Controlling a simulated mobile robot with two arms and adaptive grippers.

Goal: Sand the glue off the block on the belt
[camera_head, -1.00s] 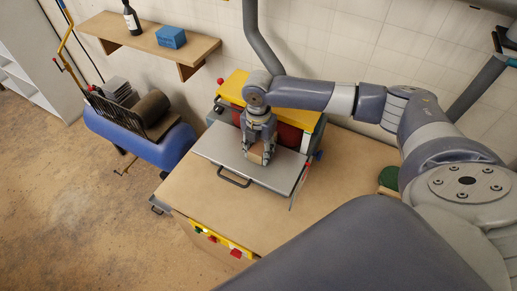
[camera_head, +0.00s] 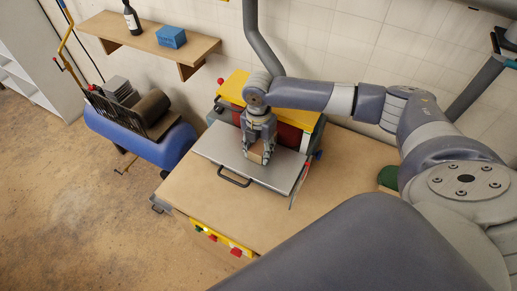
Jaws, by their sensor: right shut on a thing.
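My right gripper (camera_head: 258,152) points down over the grey metal table plate of the sander (camera_head: 215,148). It is shut on a small light-brown wooden block (camera_head: 257,155), held between its fingers at the plate. The dark red sanding belt (camera_head: 290,138) stands upright behind the block, under a yellow cover (camera_head: 233,88). I cannot tell whether the block touches the belt, and no glue can be made out on it. My left gripper is not in view.
The sander stands on a wooden bench (camera_head: 205,200) with red and green buttons on its yellow front panel (camera_head: 220,240). A blue machine (camera_head: 140,143) stands at the left. A wall shelf (camera_head: 150,40) holds a dark bottle (camera_head: 132,20) and a blue box (camera_head: 172,37).

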